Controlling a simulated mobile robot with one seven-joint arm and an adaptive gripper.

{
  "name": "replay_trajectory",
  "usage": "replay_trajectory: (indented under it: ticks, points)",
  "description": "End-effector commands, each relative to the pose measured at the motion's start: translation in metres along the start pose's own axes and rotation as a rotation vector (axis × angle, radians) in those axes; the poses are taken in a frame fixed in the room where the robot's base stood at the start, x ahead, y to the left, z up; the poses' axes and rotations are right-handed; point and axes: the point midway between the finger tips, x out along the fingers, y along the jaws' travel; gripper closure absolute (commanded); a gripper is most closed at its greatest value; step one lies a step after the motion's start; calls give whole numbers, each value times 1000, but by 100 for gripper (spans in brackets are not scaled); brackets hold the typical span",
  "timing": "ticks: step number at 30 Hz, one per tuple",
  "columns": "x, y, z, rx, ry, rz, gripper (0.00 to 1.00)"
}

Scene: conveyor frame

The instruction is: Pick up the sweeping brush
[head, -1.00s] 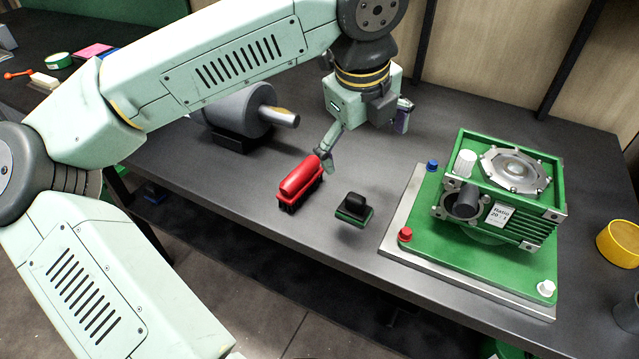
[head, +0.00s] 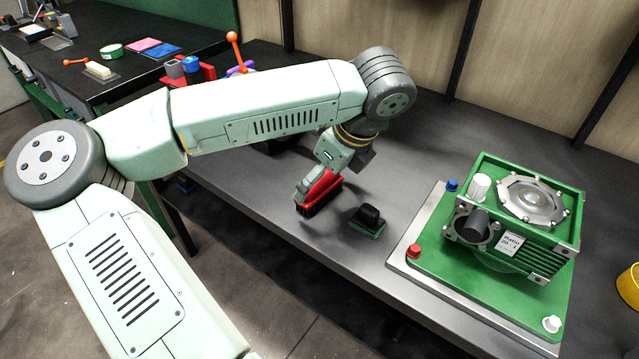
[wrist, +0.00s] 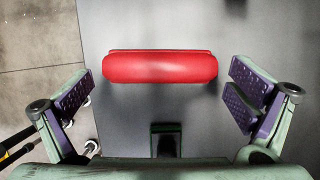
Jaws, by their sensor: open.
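The sweeping brush (head: 325,187) has a red back and dark bristles, and lies bristles down on the dark grey bench. In the wrist view its rounded red back (wrist: 160,68) runs straight across the picture. My gripper (wrist: 160,85) is open and empty, with one purple-padded finger toward each end of the brush and a gap at both sides. In the head view my gripper (head: 308,187) is down at the brush and partly hides it. I cannot tell whether the fingertips are level with the brush or above it.
A small black-handled block with a green base (head: 369,221) stands close to the right of the brush. A green gearbox (head: 515,230) sits on a plate (head: 405,272) further right. The bench's front edge (head: 310,254) is near. Another table (head: 60,75) stands at the back left.

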Motion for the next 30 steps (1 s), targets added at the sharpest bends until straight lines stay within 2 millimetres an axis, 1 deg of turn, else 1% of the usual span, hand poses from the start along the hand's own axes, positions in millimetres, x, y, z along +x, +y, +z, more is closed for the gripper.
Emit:
replay_trajectory:
  ticks: [3, 6, 9, 14, 17, 30]
  points:
    - [16, 1, 1, -1, 4, 2, 0]
    - [27, 0, 0, 0, 3, 0, 0]
    - [32, 1, 0, 0, 2, 0, 0]
    - [32, 0, 0, 0, 1, 0, 0]
    - [32, 0, 0, 0, 1, 0, 5]
    - [32, 0, 0, 0, 1, 0, 35]
